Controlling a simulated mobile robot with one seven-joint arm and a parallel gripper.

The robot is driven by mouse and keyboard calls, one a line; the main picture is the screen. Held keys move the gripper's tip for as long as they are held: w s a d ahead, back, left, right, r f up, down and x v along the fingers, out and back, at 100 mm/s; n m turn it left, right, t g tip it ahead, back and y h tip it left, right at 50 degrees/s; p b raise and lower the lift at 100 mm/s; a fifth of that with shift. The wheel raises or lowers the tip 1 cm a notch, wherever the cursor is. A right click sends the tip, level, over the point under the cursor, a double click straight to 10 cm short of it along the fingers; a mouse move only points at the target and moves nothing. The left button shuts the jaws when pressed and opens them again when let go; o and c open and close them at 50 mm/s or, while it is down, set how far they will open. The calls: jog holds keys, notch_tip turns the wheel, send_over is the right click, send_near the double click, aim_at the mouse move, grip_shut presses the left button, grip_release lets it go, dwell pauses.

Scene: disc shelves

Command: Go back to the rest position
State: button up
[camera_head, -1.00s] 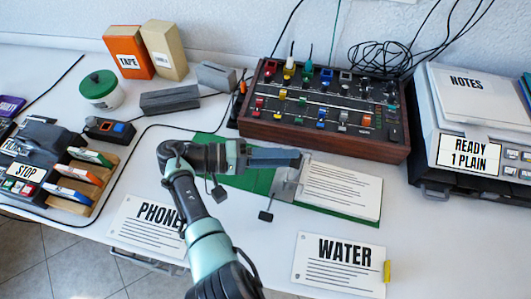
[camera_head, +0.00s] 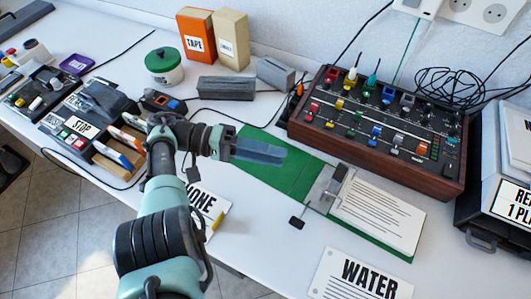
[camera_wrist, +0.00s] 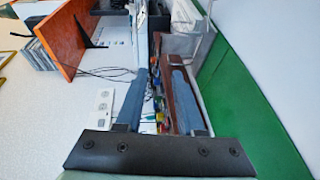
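My gripper (camera_head: 258,151) hangs over the white table, above the bare green part of the clipboard (camera_head: 270,172). Its two blue fingers stand apart with nothing between them, as the wrist view (camera_wrist: 158,105) shows. The clipboard has a metal clip (camera_head: 328,188) and a printed white sheet (camera_head: 380,215) on its right part. My arm covers much of the PHONE card (camera_head: 208,205). The WATER card (camera_head: 360,280) lies at the front, cut off by the picture's lower edge.
A wooden control panel (camera_head: 375,130) with colored knobs stands behind the clipboard. Orange TAPE box (camera_head: 195,38), beige box (camera_head: 230,40), green-lidded jar (camera_head: 163,66) and grey blocks (camera_head: 226,89) stand at the back. A pen tray (camera_head: 118,150) and STOP device (camera_head: 82,125) are left.

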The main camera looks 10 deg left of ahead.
jog(key=shift+a+r, duration=0.1)
jog(key=shift+a, duration=0.45)
